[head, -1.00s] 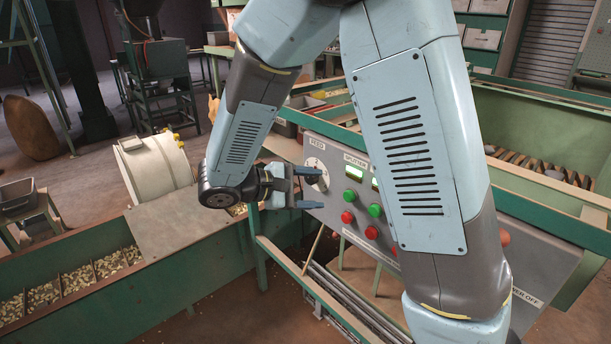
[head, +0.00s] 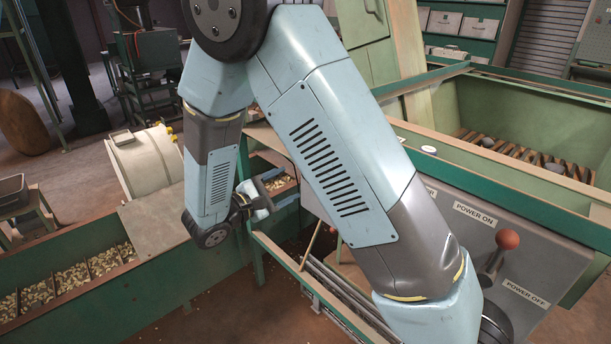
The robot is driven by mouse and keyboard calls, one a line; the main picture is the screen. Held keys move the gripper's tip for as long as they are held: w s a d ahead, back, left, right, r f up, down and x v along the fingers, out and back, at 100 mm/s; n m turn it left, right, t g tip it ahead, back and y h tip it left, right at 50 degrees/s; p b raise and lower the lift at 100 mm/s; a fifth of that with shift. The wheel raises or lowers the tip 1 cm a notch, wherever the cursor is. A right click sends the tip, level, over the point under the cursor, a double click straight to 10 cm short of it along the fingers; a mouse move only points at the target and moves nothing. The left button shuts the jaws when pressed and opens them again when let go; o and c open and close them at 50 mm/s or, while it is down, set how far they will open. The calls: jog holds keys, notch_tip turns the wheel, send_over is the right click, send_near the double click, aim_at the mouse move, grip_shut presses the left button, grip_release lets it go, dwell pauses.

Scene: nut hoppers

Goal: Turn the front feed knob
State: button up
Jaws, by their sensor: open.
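The feed knob is hidden behind my arm, as are its FEED label and the nearby buttons. The grey control panel (head: 450,212) shows to the right of my arm, and only a thin strip of it shows on the left. My gripper (head: 284,190) is open and seems empty, left of the panel's left edge. Its fingers point right, towards the panel. How far its fingertips are from the hidden knob I cannot tell.
A power lever with a red ball (head: 507,239) stands on the panel between the POWER ON and POWER OFF labels. A green trough of nuts (head: 75,312) lies at lower left. A cream drum (head: 147,163) stands behind it. A green hopper (head: 520,110) is at right.

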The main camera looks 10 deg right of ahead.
jog(key=x, duration=0.7)
jog(key=shift+w+d, duration=0.15)
jog(key=shift+d, duration=0.1)
jog(key=shift+c, duration=0.2)
jog(key=c, duration=1)
jog(key=shift+n, duration=0.3)
jog(key=n, duration=1.1)
jog(key=shift+w+a+r, duration=0.1)
jog(key=shift+w, duration=0.05)
